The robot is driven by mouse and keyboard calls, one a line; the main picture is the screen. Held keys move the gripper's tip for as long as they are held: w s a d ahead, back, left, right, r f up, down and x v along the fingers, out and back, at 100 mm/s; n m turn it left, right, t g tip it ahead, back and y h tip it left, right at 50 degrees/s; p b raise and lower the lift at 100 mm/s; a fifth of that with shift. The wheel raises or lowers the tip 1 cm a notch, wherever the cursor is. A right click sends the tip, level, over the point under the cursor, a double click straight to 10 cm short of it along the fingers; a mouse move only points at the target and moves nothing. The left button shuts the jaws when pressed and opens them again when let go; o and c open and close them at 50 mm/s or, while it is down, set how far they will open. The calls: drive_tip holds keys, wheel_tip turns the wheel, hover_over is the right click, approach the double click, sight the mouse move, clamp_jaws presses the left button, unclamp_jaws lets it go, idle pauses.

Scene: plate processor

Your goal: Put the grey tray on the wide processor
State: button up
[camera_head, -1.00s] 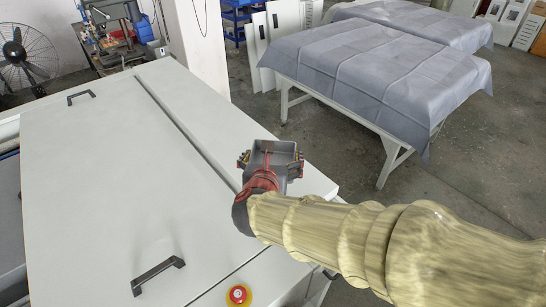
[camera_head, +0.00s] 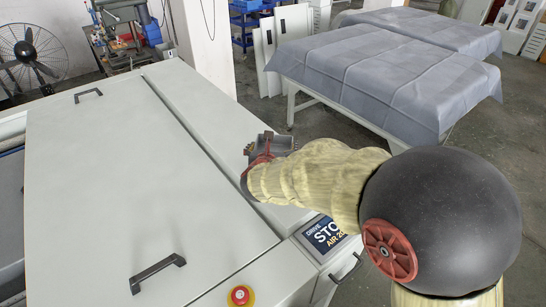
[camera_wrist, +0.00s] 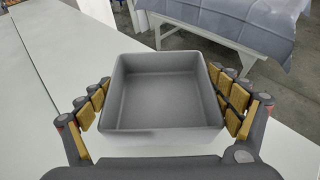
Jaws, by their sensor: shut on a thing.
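The grey tray (camera_wrist: 165,100) is an open, empty rectangular box, seen from above in the wrist view. My gripper (camera_wrist: 163,88) has a finger on each side of the tray and is shut on it. In the head view my gripper (camera_head: 268,150) is over the right part of a large pale machine, which looks like the wide processor (camera_head: 130,180). The tray is mostly hidden there behind my wrist. Whether the tray touches the machine top cannot be told.
The machine top has two black handles (camera_head: 158,273), a long seam and a red stop button (camera_head: 240,296) at its front edge. A cloth-covered table (camera_head: 385,85) stands at the back right. The broad left panel is clear.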

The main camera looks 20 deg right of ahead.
drive_tip(key=shift+w+f+b, duration=0.15)
drive_tip(key=shift+f+b, duration=0.05)
drive_tip(key=shift+f, duration=0.75)
drive_tip(key=shift+w+f+b, duration=0.1)
drive_tip(key=shift+f+b, duration=0.1)
drive_tip(key=shift+f, duration=0.7)
drive_tip(key=shift+f, duration=0.2)
drive_tip(key=o, duration=1)
drive_tip(key=shift+c, duration=0.2)
drive_tip(key=shift+r, duration=0.1)
